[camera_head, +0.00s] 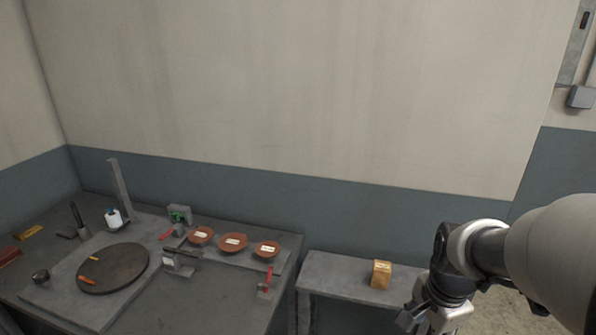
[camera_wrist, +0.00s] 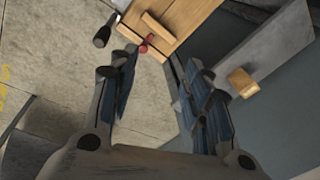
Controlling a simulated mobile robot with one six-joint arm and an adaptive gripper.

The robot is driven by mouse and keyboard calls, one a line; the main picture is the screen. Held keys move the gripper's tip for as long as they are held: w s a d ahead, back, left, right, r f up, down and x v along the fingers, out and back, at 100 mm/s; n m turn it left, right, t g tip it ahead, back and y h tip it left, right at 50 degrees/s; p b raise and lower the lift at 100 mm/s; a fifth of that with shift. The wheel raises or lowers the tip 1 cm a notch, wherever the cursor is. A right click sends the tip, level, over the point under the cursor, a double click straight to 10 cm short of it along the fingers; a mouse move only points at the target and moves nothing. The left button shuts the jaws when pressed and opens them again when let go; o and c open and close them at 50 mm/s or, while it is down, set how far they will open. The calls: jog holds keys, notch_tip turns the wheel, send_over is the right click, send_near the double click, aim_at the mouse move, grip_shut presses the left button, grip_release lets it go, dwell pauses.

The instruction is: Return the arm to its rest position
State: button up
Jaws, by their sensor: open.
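My arm comes in from the right edge in the head view. My gripper (camera_head: 428,318) is low at the right, in front of the low grey bench and to the right of the small wooden block on it. In the wrist view my gripper (camera_wrist: 160,63) has its two fingers spread apart with nothing held between them. Past the fingertips are floor and a wooden surface.
The wooden block (camera_head: 381,274) stands on the low bench (camera_head: 335,272); it also shows in the wrist view (camera_wrist: 241,82). A workbench (camera_head: 196,305) at left holds a dark round disc (camera_head: 120,268), three reddish dishes and a white bottle (camera_head: 114,218). A wall stands behind.

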jog(key=s+a+r+n+t, duration=0.1)
jog(key=s+a+r+n, duration=0.3)
jog(key=s+n, duration=0.3)
jog(key=s+a+r+n+t, duration=0.1)
jog(key=s+a+r+n, duration=0.4)
jog(key=s+a+n, duration=0.1)
jog(key=s+n, duration=0.1)
jog(key=n, duration=0.1)
jog(key=shift+s+r+n+t, duration=0.15)
jog(key=shift+s+n+t, duration=0.15)
jog(key=shift+t, duration=0.1)
jog(key=shift+a, duration=0.1)
